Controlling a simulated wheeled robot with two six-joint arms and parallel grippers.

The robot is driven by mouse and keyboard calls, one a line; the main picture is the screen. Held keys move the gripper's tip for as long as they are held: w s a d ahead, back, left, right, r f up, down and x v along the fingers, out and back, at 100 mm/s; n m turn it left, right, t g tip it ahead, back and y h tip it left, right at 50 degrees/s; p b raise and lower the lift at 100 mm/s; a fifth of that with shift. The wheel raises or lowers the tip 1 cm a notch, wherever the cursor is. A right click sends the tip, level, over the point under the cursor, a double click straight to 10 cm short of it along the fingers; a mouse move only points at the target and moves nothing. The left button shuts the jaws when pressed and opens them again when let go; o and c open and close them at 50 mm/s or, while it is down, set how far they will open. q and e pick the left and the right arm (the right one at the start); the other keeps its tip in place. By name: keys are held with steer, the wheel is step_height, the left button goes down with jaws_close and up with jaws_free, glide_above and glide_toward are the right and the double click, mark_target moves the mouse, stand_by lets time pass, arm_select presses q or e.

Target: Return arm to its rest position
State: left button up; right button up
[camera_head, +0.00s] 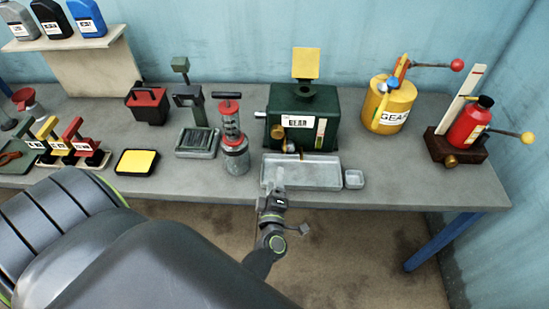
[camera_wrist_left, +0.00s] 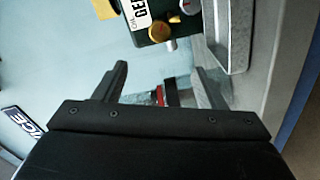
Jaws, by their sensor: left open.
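My left gripper (camera_head: 276,190) is in front of the bench at the near edge of the grey drip tray (camera_head: 315,172). In the left wrist view my left gripper (camera_wrist_left: 162,78) has its two dark fingers spread wide, with nothing held between them. A small red and dark thing (camera_wrist_left: 162,96) shows beyond the fingers; I cannot tell what it is. The green tank (camera_head: 318,105) labelled GEAR stands behind the tray. It also shows at the top of the left wrist view (camera_wrist_left: 156,32), turned sideways. My right gripper is not in view.
A grey and red pump can (camera_head: 235,155) stands left of the tray, and a small grey dish (camera_head: 354,179) right of it. A yellow GEAR can (camera_head: 388,105) and a red bottle (camera_head: 467,125) stand farther right. The floor before the bench (camera_head: 350,240) looks clear.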

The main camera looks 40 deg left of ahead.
arm_select(q)
steer(key=shift+s+d, duration=0.2)
steer(key=shift+s, duration=0.1)
stand_by(0.4)
steer(key=s+d+f+m+g+h+b, duration=0.1)
steer(key=s+f+m+g+h+b, duration=0.2)
steer(key=f, duration=0.7)
steer(key=s+d+f+m+h, duration=0.1)
steer(key=s+f+m+h, duration=0.1)
steer(key=s+f+m, duration=0.55)
steer(key=s+d+f+m+g+h+b, duration=0.1)
steer(key=f+m+g+h+b, duration=0.15)
steer(key=f, duration=0.95)
steer(key=s+a+f+m+g, duration=0.1)
steer(key=s+f+m+g, duration=0.1)
steer(key=s+f, duration=0.3)
steer(key=s+a+f+m+g+b, duration=0.1)
steer(key=s+f, duration=0.4)
steer(key=s, duration=0.7)
steer(key=s+a+f+m+g+b, duration=0.1)
steer(key=s+a+f+m+g, duration=0.2)
steer(key=s, duration=0.6)
steer(key=f+m+g, duration=0.1)
steer(key=f+g, duration=0.1)
steer(key=shift+a+g+h, duration=0.2)
steer(key=shift+g+h, duration=0.15)
steer(key=shift+c, duration=0.3)
